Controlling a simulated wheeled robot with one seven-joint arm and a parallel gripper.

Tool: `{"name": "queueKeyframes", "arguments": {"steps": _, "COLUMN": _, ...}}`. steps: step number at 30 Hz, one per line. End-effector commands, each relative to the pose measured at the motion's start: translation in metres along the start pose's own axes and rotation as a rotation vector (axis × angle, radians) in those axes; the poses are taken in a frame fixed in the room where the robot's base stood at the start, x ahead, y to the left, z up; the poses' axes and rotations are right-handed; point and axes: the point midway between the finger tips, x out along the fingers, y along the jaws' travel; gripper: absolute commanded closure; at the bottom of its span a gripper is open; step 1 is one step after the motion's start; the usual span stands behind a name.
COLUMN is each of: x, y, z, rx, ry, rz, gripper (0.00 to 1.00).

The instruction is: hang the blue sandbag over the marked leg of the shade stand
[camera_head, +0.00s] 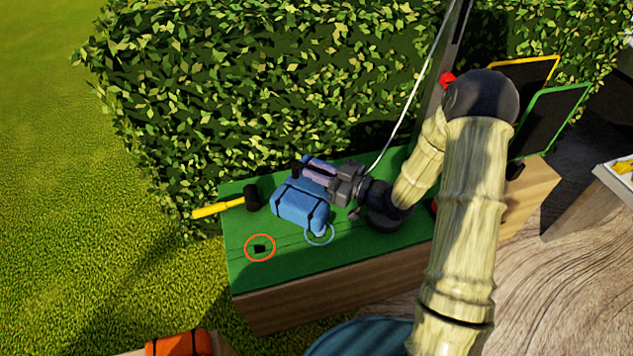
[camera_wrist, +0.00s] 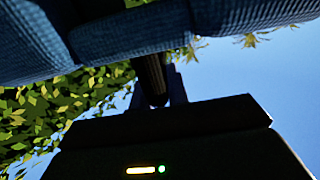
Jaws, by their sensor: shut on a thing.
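The blue sandbag (camera_head: 302,203) with dark straps is at my gripper (camera_head: 318,177), over the green-topped bench. My gripper is shut on it. A paler, purplish part shows beyond the gripper's fingers. In the wrist view, the sandbag's blue fabric (camera_wrist: 120,38) fills the top, with the gripper (camera_wrist: 155,80) dark below it. An orange ring (camera_head: 260,235) circles a small dark block (camera_head: 260,248) on the green top, in front and left of the sandbag. I cannot tell how much of the marked leg shows. Whether the bag touches the green top is unclear.
A yellow-handled mallet (camera_head: 218,209) lies at the bench's left end. A light blue ring (camera_head: 319,236) is beside the sandbag. A leafy hedge (camera_head: 230,90) stands close behind. Dark framed panels (camera_head: 552,112) stand at right. The green top (camera_head: 290,265) is clear in front.

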Motion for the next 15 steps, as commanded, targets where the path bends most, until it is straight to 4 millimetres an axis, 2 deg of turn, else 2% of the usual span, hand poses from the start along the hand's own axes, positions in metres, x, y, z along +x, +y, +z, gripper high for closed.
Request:
{"name": "queueKeyframes", "arguments": {"steps": 1, "x": 0.001, "y": 0.0, "z": -0.016, "rx": -0.005, "ry": 0.009, "rz": -0.001, "gripper": 1.0}}
{"name": "queueKeyframes", "arguments": {"steps": 6, "x": 0.001, "y": 0.0, "z": -0.035, "rx": -0.004, "ry": 0.008, "rz": -0.001, "gripper": 1.0}}
{"name": "queueKeyframes", "arguments": {"steps": 15, "x": 0.001, "y": 0.0, "z": -0.042, "rx": -0.002, "ry": 0.008, "rz": -0.001, "gripper": 1.0}}
